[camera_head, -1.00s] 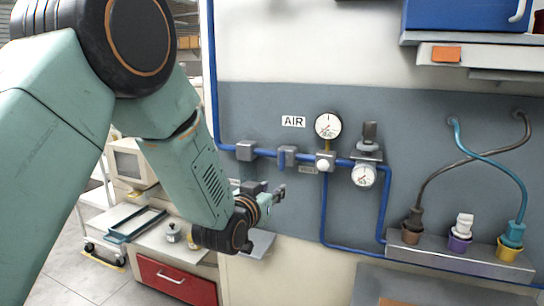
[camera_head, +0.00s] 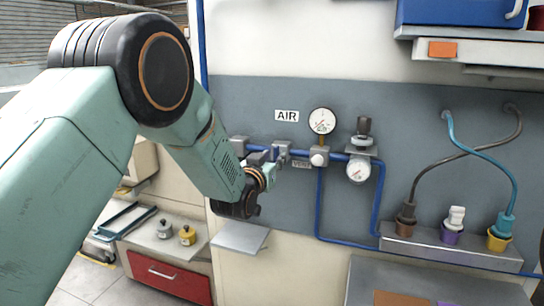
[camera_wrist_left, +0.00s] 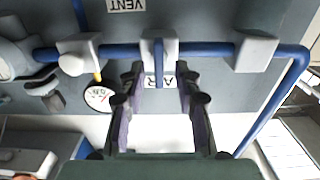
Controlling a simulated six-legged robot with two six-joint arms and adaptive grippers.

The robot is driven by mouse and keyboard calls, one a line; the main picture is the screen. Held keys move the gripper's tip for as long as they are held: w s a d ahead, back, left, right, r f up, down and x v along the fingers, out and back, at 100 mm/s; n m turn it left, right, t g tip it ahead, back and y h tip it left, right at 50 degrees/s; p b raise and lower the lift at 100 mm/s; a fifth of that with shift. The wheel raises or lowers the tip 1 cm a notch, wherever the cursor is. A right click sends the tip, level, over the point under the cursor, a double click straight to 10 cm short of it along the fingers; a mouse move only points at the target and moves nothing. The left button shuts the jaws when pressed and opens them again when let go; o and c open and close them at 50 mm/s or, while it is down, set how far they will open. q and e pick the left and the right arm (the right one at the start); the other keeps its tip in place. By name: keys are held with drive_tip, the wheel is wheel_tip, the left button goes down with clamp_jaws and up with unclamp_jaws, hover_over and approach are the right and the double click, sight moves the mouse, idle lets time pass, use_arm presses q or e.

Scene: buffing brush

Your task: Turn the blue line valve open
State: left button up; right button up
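The blue line valve has a grey body and a short blue lever. In the left wrist view, which is upside down, its lever (camera_wrist_left: 158,64) stands between the fingertips, square to the blue pipe (camera_wrist_left: 215,48). In the head view the valve (camera_head: 284,147) is partly hidden by my gripper. My left gripper (camera_head: 279,158) reaches in from the left at the pipe. In the left wrist view the gripper (camera_wrist_left: 160,74) is open, with a finger on each side of the lever and gaps visible. My right gripper is not in view.
A gauge (camera_head: 322,121), a white knob (camera_head: 318,160) and a regulator (camera_head: 364,141) sit on the pipe to the right. A grey ledge (camera_head: 240,237) juts out below my gripper. Coloured connectors stand in a rack (camera_head: 430,250) at right.

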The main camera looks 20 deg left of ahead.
use_arm(q)
drive_tip(key=shift+w+d+r, duration=0.1)
drive_tip(key=shift+w+d, duration=0.1)
drive_tip(key=shift+w, duration=0.1)
drive_tip(key=shift+a, duration=0.1)
drive_tip(key=shift+a, duration=0.1)
drive_tip(key=c, duration=0.3)
clamp_jaws()
